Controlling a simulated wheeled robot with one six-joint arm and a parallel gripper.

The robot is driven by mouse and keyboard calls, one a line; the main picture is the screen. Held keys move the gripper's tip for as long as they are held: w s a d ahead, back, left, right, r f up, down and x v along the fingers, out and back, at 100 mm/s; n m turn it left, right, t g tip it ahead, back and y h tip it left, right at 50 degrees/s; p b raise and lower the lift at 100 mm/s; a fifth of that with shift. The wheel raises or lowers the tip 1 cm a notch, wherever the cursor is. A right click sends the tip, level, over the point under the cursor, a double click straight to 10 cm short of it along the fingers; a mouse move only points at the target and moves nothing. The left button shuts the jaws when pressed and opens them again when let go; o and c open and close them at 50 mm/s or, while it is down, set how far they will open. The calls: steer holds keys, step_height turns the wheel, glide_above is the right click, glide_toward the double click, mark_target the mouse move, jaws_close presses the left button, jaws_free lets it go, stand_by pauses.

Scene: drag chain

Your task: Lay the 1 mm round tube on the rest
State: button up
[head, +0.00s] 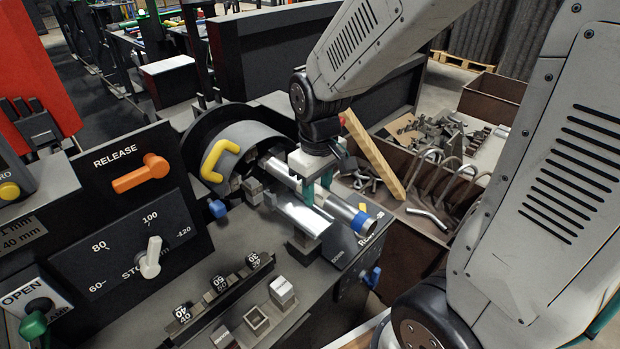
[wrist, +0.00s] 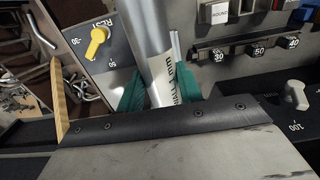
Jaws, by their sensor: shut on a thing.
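The silver round tube (head: 339,209), with a blue band near its right end, lies lengthwise beside or over a bright metal trough (head: 290,212), which looks like the rest. I cannot tell whether tube and trough touch. The tube's far left end points at the round clamp head (head: 240,150). My gripper (head: 318,188) has its teal fingers shut on the tube from above. In the wrist view the tube (wrist: 150,45) runs up between the fingers of my gripper (wrist: 157,92); its printed label is partly hidden, ending in "1 mm".
A yellow knob (wrist: 97,42) sits on a panel marked REST in the wrist view. Numbered blocks (head: 220,288) stand in front of the trough. A brown bin (head: 400,185) with bent tubes and a wooden strip is behind right. An orange release lever (head: 140,174) is at left.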

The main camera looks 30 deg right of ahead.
mark_target(296, 187)
stand_by(0.3)
steer(key=shift+s+d+r+y, duration=0.1)
steer(key=shift+s+d+y, duration=0.05)
steer(key=shift+y, duration=0.45)
steer(key=shift+w+a+f, duration=0.4)
steer(key=shift+w+f, duration=0.3)
steer(key=shift+w, duration=0.4)
steer(key=shift+w+a+f, duration=0.35)
steer(key=shift+w+f, duration=0.3)
steer(key=shift+w, duration=0.45)
steer(key=shift+w+a+f, duration=0.4)
steer(key=shift+w+f, duration=0.3)
steer(key=shift+w, duration=0.4)
steer(key=shift+f, duration=1.2)
steer(key=o, duration=1.2)
